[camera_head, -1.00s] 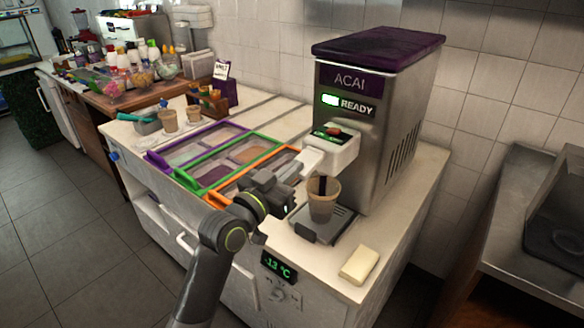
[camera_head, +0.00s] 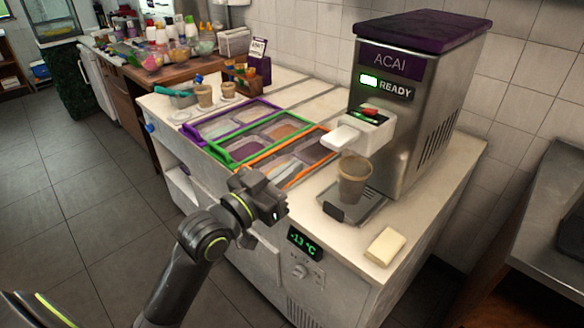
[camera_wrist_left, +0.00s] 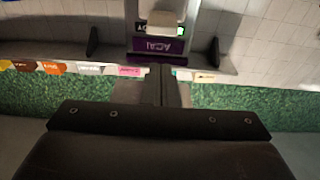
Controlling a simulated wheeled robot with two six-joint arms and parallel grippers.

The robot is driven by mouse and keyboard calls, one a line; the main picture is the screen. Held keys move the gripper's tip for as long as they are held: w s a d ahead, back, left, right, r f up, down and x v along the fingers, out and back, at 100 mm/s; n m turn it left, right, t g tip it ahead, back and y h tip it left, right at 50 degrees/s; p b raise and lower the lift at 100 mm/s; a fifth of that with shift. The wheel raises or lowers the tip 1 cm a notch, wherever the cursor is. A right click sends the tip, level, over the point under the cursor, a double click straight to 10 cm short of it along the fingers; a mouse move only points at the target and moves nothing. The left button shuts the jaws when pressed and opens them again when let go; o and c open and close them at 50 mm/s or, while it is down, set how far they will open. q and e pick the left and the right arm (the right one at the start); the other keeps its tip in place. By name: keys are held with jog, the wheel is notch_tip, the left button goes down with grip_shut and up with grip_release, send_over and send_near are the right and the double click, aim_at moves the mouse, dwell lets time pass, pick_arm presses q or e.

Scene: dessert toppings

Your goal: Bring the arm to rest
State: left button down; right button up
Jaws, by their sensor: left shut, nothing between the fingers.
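My left gripper (camera_head: 276,208) is shut and empty. It hangs in front of the white counter (camera_head: 464,162), left of the acai machine and apart from the cup. In the left wrist view its fingers (camera_wrist_left: 168,84) are together, with nothing between them. The acai machine (camera_head: 424,105) stands on the counter and its display reads READY. A brown cup (camera_head: 353,182) stands upright on the machine's drip tray (camera_head: 372,211), below the spout. The wrist view also shows the machine's purple ACAI label (camera_wrist_left: 158,46), upside down. My right gripper is out of view.
Topping bins with purple, green and orange frames (camera_head: 318,160) are set in the counter behind my gripper. A pale block (camera_head: 385,246) lies at the counter's front right. Open tiled floor (camera_head: 95,215) is at left; a metal unit (camera_head: 535,230) is at right.

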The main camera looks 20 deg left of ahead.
pick_arm(q)
jog(key=shift+s, duration=0.1)
jog(key=w+a+f+n+g+y, duration=0.2)
jog(key=a+f+y, duration=0.1)
jog(key=f, duration=0.8)
jog(key=w+a+f+n+g+y, duration=0.2)
jog(key=w+a+f, duration=0.15)
jog(key=f, duration=0.75)
jog(key=s+a+f+g+y, duration=0.1)
jog(key=s+a+f+g, duration=0.15)
jog(key=f, duration=0.65)
jog(key=s+a+f+g+y, duration=0.1)
jog(key=s+f, duration=0.3)
jog(key=f, duration=0.5)
jog(key=s+a+f+n+g, duration=0.15)
jog(key=s+f+g, duration=0.35)
jog(key=s+f, duration=1.3)
jog(key=s+d+f+g, duration=0.1)
jog(key=s+f, duration=0.4)
jog(key=s, duration=0.6)
jog(key=s+d+f+g, duration=0.1)
jog(key=s+f+g, duration=0.2)
jog(key=s, duration=0.9)
notch_tip(320, 180, down, 3)
jog(key=shift+d+f+m+g+y, duration=0.15)
jog(key=shift+d+m+g+y, duration=0.2)
jog(key=shift+m+y, duration=0.1)
